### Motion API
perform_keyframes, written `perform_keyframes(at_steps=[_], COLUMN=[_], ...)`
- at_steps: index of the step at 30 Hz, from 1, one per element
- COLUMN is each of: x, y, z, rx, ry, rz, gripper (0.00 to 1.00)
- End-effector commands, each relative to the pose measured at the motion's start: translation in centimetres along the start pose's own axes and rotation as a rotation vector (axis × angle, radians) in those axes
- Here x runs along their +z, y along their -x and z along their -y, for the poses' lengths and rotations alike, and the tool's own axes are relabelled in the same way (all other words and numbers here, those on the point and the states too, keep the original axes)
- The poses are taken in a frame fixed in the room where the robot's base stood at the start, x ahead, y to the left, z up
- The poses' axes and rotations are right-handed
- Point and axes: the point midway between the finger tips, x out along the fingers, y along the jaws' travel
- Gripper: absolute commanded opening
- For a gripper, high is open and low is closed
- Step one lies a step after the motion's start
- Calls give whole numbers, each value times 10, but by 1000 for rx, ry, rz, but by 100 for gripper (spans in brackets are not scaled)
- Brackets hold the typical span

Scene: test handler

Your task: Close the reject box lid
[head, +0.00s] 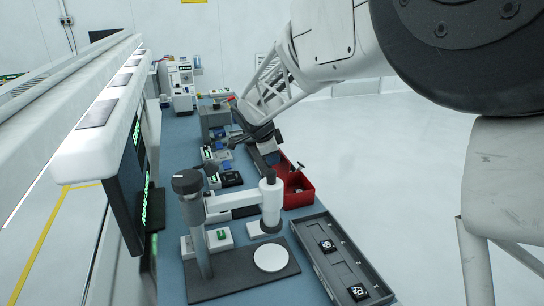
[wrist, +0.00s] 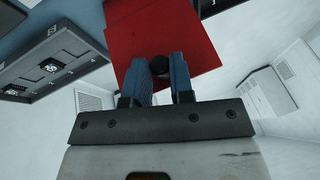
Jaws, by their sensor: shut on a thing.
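The red reject box (head: 300,196) stands on the right edge of the bench, and its open inside shows in the head view. Its red lid (wrist: 120,50) fills the upper middle of the wrist view, seemingly raised; its exact angle is hard to tell. My gripper (head: 268,147) is at the far side of the box. In the wrist view my gripper (wrist: 162,68) has its two blue fingers around a dark round knob (wrist: 158,64) against the red lid. The fingers are closed on this knob. The head view does not show the contact clearly.
A dark tray (head: 320,250) with black square parts lies in front of the box. A stand with a round white plate (head: 270,258) is to its left. A monitor (head: 132,185) hangs over the bench's left side. The floor right of the bench is clear.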

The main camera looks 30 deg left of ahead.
Motion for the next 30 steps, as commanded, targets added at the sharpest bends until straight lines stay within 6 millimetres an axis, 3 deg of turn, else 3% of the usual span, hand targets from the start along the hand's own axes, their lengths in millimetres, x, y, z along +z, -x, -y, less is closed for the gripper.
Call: perform_keyframes(at_steps=[19, 30], x=[-27, -41], y=[-9, -16], z=[4, 5], rx=[41, 41], ry=[-47, -45], rz=[215, 210], gripper=[0, 0])
